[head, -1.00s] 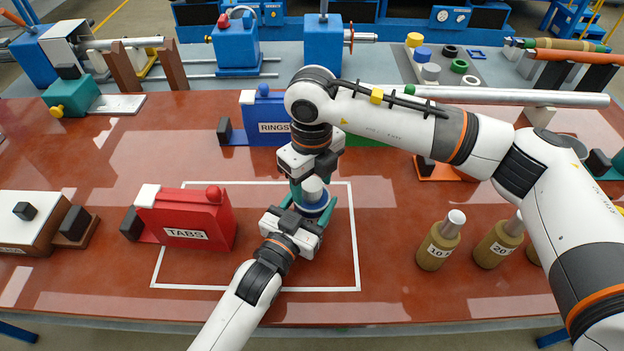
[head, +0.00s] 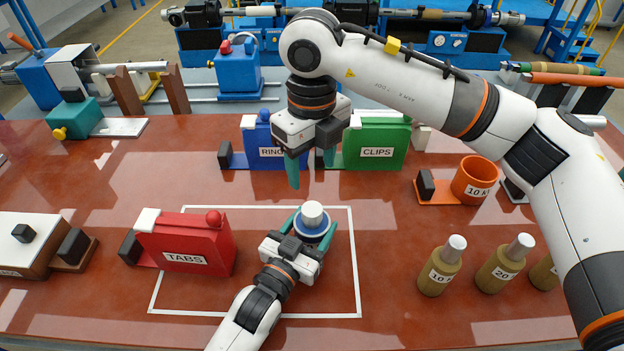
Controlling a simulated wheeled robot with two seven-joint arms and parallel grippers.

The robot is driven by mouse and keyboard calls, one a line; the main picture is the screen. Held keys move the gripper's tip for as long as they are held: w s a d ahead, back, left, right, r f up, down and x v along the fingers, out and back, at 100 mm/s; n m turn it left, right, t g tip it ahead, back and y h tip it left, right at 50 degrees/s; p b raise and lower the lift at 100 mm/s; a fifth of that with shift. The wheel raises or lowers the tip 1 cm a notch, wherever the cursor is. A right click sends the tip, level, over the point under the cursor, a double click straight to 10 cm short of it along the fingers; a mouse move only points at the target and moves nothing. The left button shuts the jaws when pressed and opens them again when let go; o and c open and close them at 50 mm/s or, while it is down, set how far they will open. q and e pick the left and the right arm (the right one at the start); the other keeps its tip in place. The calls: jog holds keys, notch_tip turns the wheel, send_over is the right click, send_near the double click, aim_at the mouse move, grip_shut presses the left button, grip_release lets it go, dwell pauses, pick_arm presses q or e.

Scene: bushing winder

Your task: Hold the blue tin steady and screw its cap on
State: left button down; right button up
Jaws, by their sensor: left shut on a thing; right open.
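The blue tin (head: 313,230) stands inside the white outlined rectangle on the red bench top. Its white cap (head: 312,212) sits on top of it; I cannot tell how tight it is. My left gripper (head: 314,232) is shut around the tin from the front, its green fingers on either side. My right gripper (head: 311,170) is open and empty, raised above and behind the tin, clear of the cap. The tin's lower part is partly hidden by my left gripper.
A red TABS box (head: 186,238) stands left of the tin. Behind are a blue RINGS box (head: 262,140) and a green CLIPS box (head: 372,146). An orange cup (head: 474,178) and several tan bottles (head: 440,266) stand to the right. The outlined area right of the tin is clear.

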jog(key=shift+r, duration=0.4)
pick_arm(q)
jog(key=shift+c, duration=1.2)
grip_release()
jog(key=b+v, duration=0.1)
jog(key=v, duration=1)
jog(key=shift+f, duration=0.15)
jog(key=shift+s+a, duration=0.25)
jog(key=shift+s, duration=0.2)
pick_arm(e)
jog(key=shift+f, duration=0.75)
jog(key=shift+r, duration=0.15)
